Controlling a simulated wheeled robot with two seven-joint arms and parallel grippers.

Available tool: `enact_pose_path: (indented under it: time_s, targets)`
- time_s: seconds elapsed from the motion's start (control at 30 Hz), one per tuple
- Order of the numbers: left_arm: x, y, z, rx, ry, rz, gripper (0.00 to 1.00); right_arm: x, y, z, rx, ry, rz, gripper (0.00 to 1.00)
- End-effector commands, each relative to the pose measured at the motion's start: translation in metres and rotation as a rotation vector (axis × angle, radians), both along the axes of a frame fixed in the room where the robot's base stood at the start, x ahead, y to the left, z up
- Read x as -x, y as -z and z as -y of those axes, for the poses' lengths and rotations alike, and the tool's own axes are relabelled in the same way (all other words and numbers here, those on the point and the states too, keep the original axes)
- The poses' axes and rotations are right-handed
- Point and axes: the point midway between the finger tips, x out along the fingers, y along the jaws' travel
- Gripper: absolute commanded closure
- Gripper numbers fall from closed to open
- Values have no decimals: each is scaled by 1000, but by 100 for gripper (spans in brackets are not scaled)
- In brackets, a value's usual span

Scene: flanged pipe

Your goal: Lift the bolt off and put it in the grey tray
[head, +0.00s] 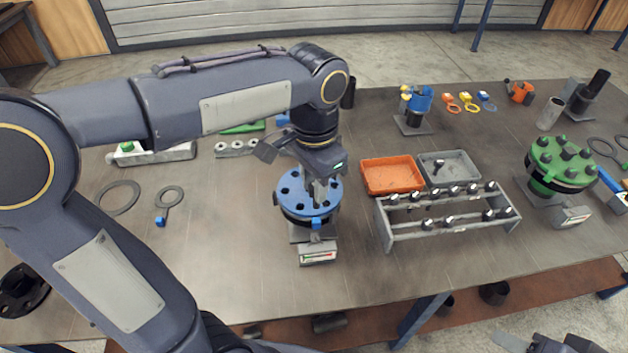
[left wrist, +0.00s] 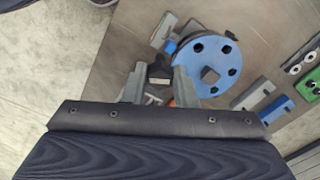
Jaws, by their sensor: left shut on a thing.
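The blue flange (head: 292,200) stands on its mount left of the trays, with open bolt holes in its top. My left gripper (head: 319,192) is over its right part, pointing down. In the left wrist view the fingers are shut on a dark-headed bolt (left wrist: 160,74), beside the blue flange disc (left wrist: 213,68). The bolt's lower end is hidden, so I cannot tell whether it is clear of the flange. The grey tray (head: 470,175) is to the right, with one bolt (head: 438,165) in it. Part of my right gripper (head: 512,342) shows, cut off at the bottom edge.
An orange tray (head: 391,188) lies between the flange and the grey tray. A grey rack (head: 455,233) with several bolts stands in front of both trays. A green flange (head: 560,165) stands at the right. The table in front of the left side is mostly bare.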

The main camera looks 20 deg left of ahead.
Motion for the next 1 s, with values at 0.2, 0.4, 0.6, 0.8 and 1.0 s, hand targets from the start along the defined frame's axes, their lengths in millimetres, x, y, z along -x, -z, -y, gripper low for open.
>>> enact_pose_path:
  time_s: [0.2, 0.4, 0.6, 0.8, 1.0]
  targets:
    - [0, -17, 0, 1, 0, 1, 100, 0, -16, 0, 0, 0, 0, 53]
    - [0, -29, 0, 1, 0, 2, 100, 0, -27, 0, 0, 0, 0, 53]
    - [0, -41, 0, 1, 0, 2, 100, 0, -37, 0, 0, 0, 0, 53]
    - [0, -46, 0, 1, 0, 1, 100, 0, -42, 0, 0, 0, 0, 53]
    - [0, -45, 0, 1, 0, 1, 100, 0, -41, 0, 0, 0, 0, 53]
